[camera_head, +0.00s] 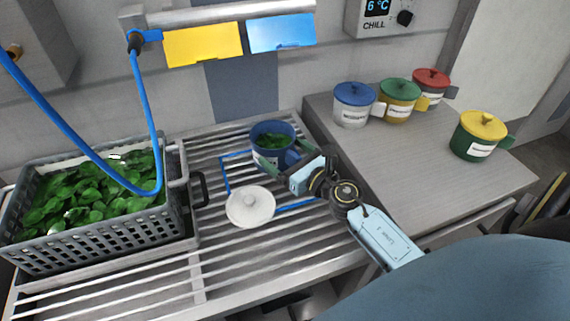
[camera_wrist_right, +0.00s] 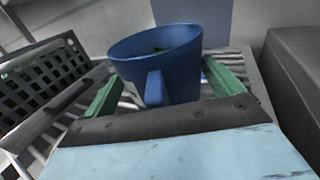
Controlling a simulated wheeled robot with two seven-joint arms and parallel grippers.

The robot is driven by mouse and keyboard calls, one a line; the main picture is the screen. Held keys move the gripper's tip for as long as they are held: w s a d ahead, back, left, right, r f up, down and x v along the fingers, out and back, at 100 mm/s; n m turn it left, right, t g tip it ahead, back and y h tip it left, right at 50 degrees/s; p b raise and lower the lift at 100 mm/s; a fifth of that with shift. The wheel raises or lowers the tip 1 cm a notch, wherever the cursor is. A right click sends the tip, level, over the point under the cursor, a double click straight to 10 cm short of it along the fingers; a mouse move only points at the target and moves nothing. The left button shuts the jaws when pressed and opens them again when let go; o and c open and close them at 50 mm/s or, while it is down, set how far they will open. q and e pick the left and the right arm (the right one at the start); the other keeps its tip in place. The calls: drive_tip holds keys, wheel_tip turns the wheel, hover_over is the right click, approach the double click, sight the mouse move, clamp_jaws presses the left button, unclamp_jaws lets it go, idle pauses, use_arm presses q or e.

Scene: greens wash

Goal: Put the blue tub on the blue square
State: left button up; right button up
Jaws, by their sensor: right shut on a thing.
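The blue tub (camera_head: 272,131) has green leaves inside and a handle facing my right gripper (camera_head: 280,156). That gripper's green fingers are shut on the tub, one on each side; the right wrist view also shows the tub (camera_wrist_right: 165,65) upright between them. The blue square (camera_head: 226,180) is an outline on the slatted metal rack. The tub is over its far right part and hides that corner; I cannot tell whether it touches the rack. A white round lid (camera_head: 250,207) with a knob lies over the outline's near left corner. My left gripper is not in view.
A grey basket (camera_head: 110,226) of leaves stands left, with a blue hose (camera_head: 146,120) hanging over it. Several lidded pots, including a blue-lidded white one (camera_head: 352,106), stand on the counter (camera_head: 420,180) at right. Slats (camera_head: 270,255) in front are clear.

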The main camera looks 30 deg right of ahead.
drive_tip(key=shift+d+f+b, duration=0.1)
drive_tip(key=shift+f+b, duration=0.25)
drive_tip(key=shift+f, duration=0.35)
drive_tip(key=shift+d+f, duration=0.2)
drive_tip(key=shift+d, duration=0.1)
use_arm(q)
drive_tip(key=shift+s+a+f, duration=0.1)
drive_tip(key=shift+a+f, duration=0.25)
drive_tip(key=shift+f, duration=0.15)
use_arm(e)
drive_tip(key=shift+a, duration=0.1)
drive_tip(key=shift+f+b, duration=0.3)
drive_tip(key=shift+b, duration=0.1)
drive_tip(key=o, duration=0.9)
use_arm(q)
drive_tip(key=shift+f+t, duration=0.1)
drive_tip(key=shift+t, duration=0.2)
